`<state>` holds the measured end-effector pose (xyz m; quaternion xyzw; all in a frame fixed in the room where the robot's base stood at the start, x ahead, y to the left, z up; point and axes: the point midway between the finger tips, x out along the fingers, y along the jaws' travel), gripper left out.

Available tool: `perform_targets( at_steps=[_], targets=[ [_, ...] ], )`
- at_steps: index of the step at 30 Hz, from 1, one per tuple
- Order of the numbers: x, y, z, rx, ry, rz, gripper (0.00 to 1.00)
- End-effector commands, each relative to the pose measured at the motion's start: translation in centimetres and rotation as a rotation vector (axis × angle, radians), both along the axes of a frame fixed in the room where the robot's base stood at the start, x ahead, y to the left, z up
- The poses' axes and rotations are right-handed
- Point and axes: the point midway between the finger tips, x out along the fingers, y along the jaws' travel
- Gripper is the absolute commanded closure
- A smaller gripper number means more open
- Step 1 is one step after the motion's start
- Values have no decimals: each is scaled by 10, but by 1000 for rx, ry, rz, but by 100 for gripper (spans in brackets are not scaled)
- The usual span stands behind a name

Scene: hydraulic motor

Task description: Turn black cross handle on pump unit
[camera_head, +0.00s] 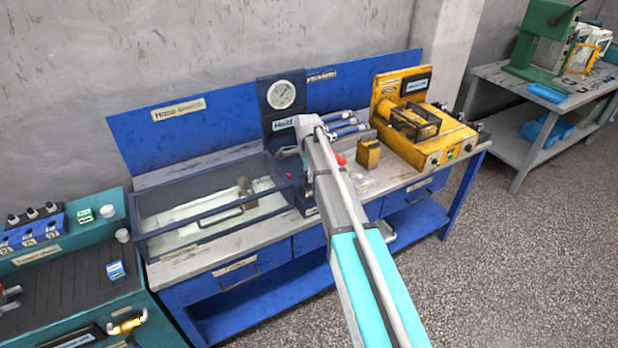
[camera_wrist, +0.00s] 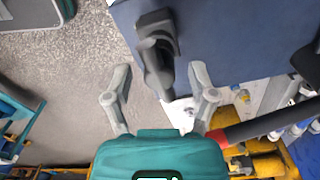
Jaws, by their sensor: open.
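A black handle (camera_wrist: 158,50), apparently the cross handle, projects from a dark blue face in the wrist view. My gripper (camera_wrist: 160,78) is open, its two grey fingers apart on the left and right of the handle's lower end. I see no clear contact between them. In the head view, the pump unit with its round gauge (camera_head: 281,95) stands at the middle of the blue bench. My arm covers part of the unit there and hides the cross handle and my fingers.
A red-and-black lever (camera_wrist: 255,128) passes close by the right finger in the wrist view. A glass-topped case (camera_head: 210,208) lies left of the unit. A yellow machine (camera_head: 432,150) and a small yellow block (camera_head: 368,154) stand to the right. Floor in front is clear.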

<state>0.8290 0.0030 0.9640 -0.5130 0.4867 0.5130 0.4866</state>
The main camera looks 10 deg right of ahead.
Motion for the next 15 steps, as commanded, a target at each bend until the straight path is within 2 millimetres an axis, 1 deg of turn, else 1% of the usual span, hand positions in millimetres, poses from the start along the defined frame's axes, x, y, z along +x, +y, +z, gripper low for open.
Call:
perform_targets(
  at_steps=[3,13,14,15],
  targets=[
    [0,0,-4,0,0,0,27],
    [0,0,-3,0,0,0,27],
    [0,0,-3,0,0,0,29],
    [0,0,-3,0,0,0,36]
  ],
)
